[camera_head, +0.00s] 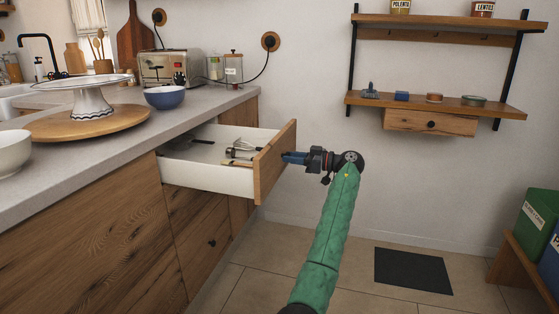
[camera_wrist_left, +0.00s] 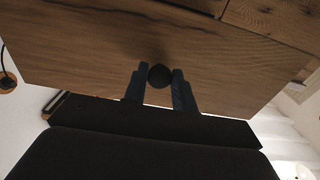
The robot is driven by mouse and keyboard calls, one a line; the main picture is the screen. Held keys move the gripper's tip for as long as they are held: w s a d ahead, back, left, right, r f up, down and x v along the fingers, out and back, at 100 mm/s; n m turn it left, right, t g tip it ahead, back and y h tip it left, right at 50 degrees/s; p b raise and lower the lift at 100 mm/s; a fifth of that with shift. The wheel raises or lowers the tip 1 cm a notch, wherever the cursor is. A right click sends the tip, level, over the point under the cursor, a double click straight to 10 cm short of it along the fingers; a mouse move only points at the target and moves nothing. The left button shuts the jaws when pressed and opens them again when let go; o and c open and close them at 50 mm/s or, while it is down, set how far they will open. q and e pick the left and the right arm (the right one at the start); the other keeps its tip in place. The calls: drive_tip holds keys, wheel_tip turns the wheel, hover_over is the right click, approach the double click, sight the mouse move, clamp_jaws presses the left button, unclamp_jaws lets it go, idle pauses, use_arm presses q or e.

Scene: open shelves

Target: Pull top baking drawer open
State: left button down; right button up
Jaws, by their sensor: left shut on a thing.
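The top drawer (camera_head: 215,180) is pulled well out from the counter, with its white side wall and wooden front (camera_head: 275,160) in view. Utensils lie inside it. My left gripper (camera_head: 290,158) is at the outer face of the drawer front, reached by my green arm. In the left wrist view its two fingers (camera_wrist_left: 159,80) are on either side of a round dark knob (camera_wrist_left: 159,75) on the wooden front (camera_wrist_left: 100,50), and they are shut on it. In the head view the knob is hidden by the gripper. My right gripper is not in view.
The counter (camera_head: 130,130) above holds a cake stand (camera_head: 85,90) on a wooden board, a blue bowl (camera_head: 165,97) and a toaster (camera_head: 170,67). A wall shelf (camera_head: 490,108) is at right. A dark mat (camera_head: 412,270) lies on otherwise open floor, with a wooden bench (camera_head: 510,262) at far right.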

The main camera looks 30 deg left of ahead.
use_arm(q)
drive_tip(key=shift+v, duration=0.9)
drive_tip(key=c, duration=1.1)
unclamp_jaws()
drive_tip(key=shift+c, duration=0.2)
drive_tip(key=v, duration=0.7)
drive_tip(key=shift+d+p, duration=0.35)
drive_tip(key=shift+d, duration=0.05)
drive_tip(key=shift+w, duration=0.1)
